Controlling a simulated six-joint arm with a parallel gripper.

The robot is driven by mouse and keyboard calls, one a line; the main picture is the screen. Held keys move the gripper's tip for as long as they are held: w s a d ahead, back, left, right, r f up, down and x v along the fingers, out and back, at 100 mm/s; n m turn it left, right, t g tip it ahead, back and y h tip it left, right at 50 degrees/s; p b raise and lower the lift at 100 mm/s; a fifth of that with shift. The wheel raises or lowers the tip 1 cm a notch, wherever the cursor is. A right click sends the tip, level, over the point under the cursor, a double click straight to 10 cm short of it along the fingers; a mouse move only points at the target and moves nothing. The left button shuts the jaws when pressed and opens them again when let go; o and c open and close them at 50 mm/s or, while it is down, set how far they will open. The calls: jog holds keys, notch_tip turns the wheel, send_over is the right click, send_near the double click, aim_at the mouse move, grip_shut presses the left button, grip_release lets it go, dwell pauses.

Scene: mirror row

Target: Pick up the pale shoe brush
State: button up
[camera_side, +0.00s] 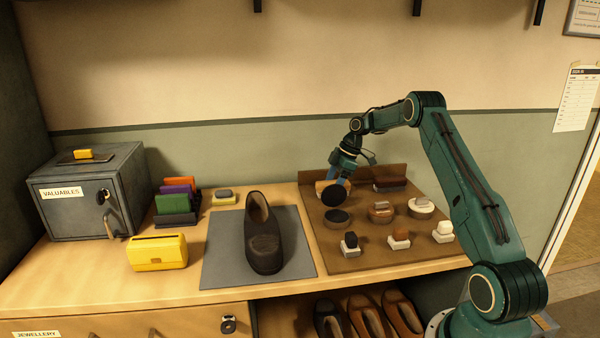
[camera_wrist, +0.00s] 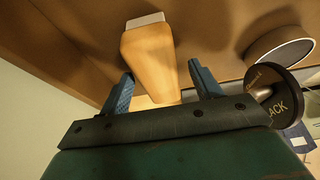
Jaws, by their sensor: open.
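The pale shoe brush (camera_wrist: 150,62) shows in the wrist view as a light wooden block with a white strip at its far end. My gripper (camera_wrist: 163,88) is open, with one blue finger at each side of the brush's near end. I cannot tell whether either finger touches it. In the side view my gripper (camera_side: 338,176) is low at the back left of the brown tray (camera_side: 365,258). A pale wooden patch of the brush (camera_side: 321,187) shows beside it there, mostly hidden behind a black disc.
The black disc (camera_side: 335,195), lettered BLACK in the wrist view (camera_wrist: 272,95), stands upright close to my right finger. An open polish tin (camera_side: 338,217) is in front of it. Several other brushes and tins fill the tray. A dark shoe (camera_side: 264,240) stands on a grey mat to the left.

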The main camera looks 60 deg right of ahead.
aim_at(333, 182)
jog(key=shift+f, duration=0.25)
dwell(0.4)
jog(key=c, duration=1.1)
jog(key=shift+r, duration=5.25)
